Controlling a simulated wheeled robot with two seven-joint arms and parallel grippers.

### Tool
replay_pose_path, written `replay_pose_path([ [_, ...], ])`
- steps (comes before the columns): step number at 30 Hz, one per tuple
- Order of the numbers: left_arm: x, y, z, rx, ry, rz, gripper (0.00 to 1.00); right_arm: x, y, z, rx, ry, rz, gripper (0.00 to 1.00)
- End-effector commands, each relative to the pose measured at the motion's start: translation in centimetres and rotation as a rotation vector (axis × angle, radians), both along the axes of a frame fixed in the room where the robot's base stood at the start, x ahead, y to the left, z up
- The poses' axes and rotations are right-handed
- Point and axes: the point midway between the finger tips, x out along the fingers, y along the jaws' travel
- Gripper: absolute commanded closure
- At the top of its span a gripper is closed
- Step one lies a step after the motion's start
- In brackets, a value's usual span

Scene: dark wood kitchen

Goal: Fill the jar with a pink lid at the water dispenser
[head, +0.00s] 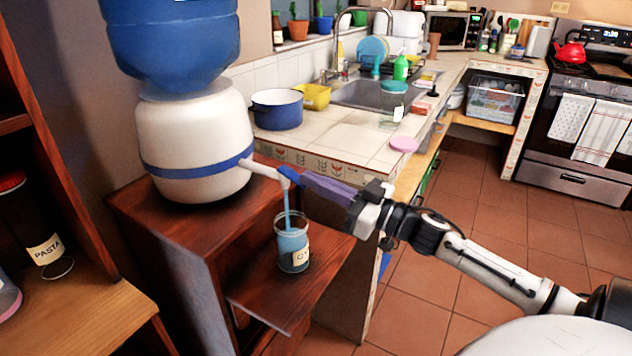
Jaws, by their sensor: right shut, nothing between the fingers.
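The water dispenser (190,128) is a white crock with a blue band under a blue bottle, on a dark wood stand. Its spout has a blue tap (288,175). A blue stream runs from the tap into an open, labelled glass jar (293,248), upright on the stand's lower shelf. Blue water shows through most of the jar's height. A pink lid (404,144) lies flat on the counter edge. My right gripper (302,181) is shut and empty, its fingertips against or very close to the tap; exact contact is unclear. My left gripper is out of view.
The wooden stand (258,300) meets the tiled counter (350,147), which holds a blue pot (277,109), a yellow tub (314,96) and a sink (375,95). A wooden shelf (85,300) with a pasta jar (45,245) stands at left. The tiled floor at right is clear.

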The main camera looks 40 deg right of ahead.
Motion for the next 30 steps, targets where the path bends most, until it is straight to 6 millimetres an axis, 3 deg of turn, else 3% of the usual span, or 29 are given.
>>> replay_pose_path([
  [11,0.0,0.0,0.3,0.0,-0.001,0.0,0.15,0.0,0.0,0.1,-0.001,0.002,0.0,1.0],
  [23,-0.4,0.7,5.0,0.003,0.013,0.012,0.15,-0.3,0.5,4.9,0.001,0.001,0.017,1.0],
  [24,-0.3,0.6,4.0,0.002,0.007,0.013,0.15,-1.3,0.1,3.3,0.003,0.007,0.015,1.0],
  [30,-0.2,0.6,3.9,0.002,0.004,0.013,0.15,-5.1,-1.2,2.9,0.001,0.007,0.016,1.0],
])
